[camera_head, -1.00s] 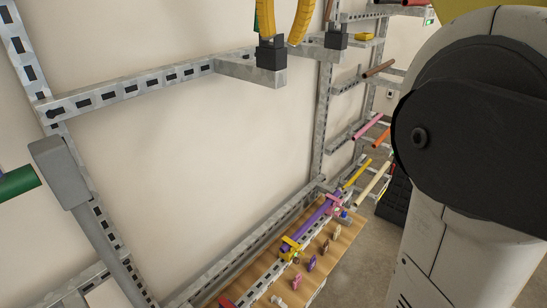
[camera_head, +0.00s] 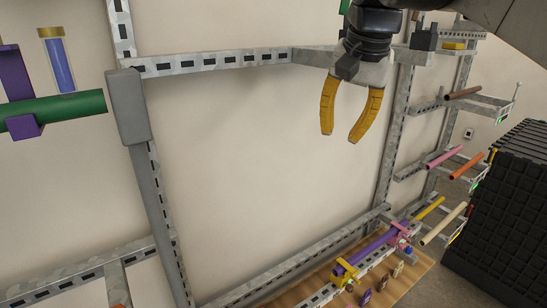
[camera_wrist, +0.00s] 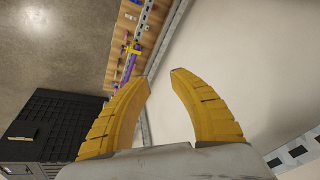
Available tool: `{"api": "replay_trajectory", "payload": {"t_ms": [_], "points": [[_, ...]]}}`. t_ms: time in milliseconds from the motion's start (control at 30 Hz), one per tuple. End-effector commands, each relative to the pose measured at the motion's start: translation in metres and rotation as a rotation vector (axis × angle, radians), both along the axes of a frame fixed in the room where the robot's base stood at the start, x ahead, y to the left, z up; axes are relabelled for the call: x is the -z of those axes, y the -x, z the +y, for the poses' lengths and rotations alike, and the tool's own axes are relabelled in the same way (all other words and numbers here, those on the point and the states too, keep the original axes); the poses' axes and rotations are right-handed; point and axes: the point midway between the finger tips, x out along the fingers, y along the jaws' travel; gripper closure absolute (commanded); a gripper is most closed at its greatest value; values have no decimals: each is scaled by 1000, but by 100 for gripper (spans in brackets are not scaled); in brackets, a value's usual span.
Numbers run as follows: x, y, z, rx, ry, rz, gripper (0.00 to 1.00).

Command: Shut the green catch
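I cannot make out a green catch for certain in these frames. A green pipe (camera_head: 60,112) at the left edge of the head view sits in a purple holder (camera_head: 18,85). A small green patch (camera_head: 343,8) shows at the top, beside my arm, too cut off to identify. My gripper (camera_head: 341,137) hangs in the upper middle, fingers pointing down, open and empty. It also shows open in the wrist view (camera_wrist: 162,76). A purple pipe (camera_head: 380,244) lies low on the bench between a yellow clamp (camera_head: 344,270) and a pink clamp (camera_head: 402,240), well below my gripper.
A wooden bench (camera_head: 415,272) runs along the wall at the lower right. Grey slotted rails (camera_head: 220,62) frame the pale wall. Coloured pipes, including a pink one (camera_head: 444,157), rest on racks at the right. A black ribbed crate (camera_head: 505,205) stands at the right edge.

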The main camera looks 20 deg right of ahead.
Motion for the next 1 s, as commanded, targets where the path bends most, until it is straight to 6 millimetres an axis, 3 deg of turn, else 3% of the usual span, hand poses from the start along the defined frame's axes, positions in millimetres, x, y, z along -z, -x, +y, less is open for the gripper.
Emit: {"api": "replay_trajectory", "payload": {"t_ms": [100,367,867,1000], "points": [[23,3,4,-26,10,-12,73],[41,5,7,-52,21,-24,73],[41,5,7,-55,21,-25,73],[18,-1,11,-151,64,-13,73]]}}
